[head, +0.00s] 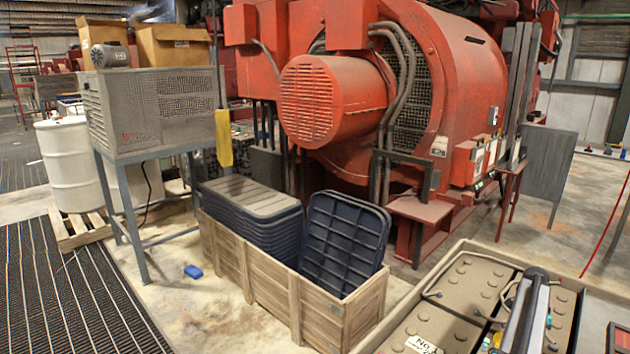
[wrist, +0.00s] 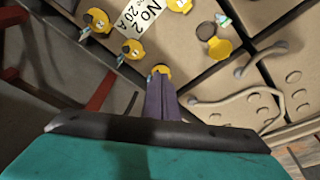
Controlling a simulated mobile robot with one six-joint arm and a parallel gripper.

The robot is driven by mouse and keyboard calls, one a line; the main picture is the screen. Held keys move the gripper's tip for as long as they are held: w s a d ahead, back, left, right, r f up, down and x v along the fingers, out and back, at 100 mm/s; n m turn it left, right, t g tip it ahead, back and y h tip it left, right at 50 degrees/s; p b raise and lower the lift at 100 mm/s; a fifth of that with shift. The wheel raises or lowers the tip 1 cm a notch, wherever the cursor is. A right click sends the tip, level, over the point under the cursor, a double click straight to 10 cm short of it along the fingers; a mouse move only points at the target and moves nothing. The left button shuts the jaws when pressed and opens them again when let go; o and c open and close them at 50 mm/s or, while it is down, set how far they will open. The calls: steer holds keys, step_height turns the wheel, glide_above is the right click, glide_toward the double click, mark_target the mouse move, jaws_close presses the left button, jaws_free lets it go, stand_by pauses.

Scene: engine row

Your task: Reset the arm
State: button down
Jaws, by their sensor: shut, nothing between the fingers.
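My gripper (wrist: 162,82) shows in the wrist view as two dark purple-grey fingers pressed together, with nothing between them. It is over a tan battery block (wrist: 195,75), and its tips appear close to a yellow cap (wrist: 161,70); I cannot tell whether they touch. In the head view, a grey and black part that looks like my arm (head: 530,312) lies over the battery tray at the lower right. The gripper tips are not clear there.
A white label (wrist: 140,14), several yellow caps and a looped cable (wrist: 235,100) lie on the batteries. In the head view, the battery tray (head: 440,262) has a raised rim. A wooden crate (head: 272,290) with dark bins stands left of it, before a red engine (head: 450,90).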

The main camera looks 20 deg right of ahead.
steer(key=w+a+f+n, duration=0.25)
steer(key=w+a, duration=0.45)
steer(key=a, duration=0.4)
steer(key=w+a+f+n+t, duration=0.1)
steer(key=w+a+n, duration=0.3)
steer(key=w+a, duration=0.55)
steer(key=w+a+f+n, duration=0.25)
steer(key=w+a, duration=0.35)
steer(key=a, duration=0.6)
steer(key=w+a+f+n+y, duration=0.2)
steer(key=a+n, duration=0.8)
steer(key=a, duration=2.3)
steer(key=s+a+n, duration=0.3)
steer(key=a, duration=0.5)
steer(key=s+a+n, duration=0.2)
steer(key=s+a, duration=0.1)
steer(key=a, duration=0.5)
steer(key=s+f+g, duration=0.2)
steer(key=s+f, duration=0.8)
steer(key=s, duration=0.2)
steer(key=s+f+g+b, duration=0.1)
steer(key=s+f+g, duration=0.1)
steer(key=s+f, duration=0.8)
steer(key=s, duration=0.2)
steer(key=shift+s+n+g, duration=0.3)
steer(key=shift+s+g, duration=0.1)
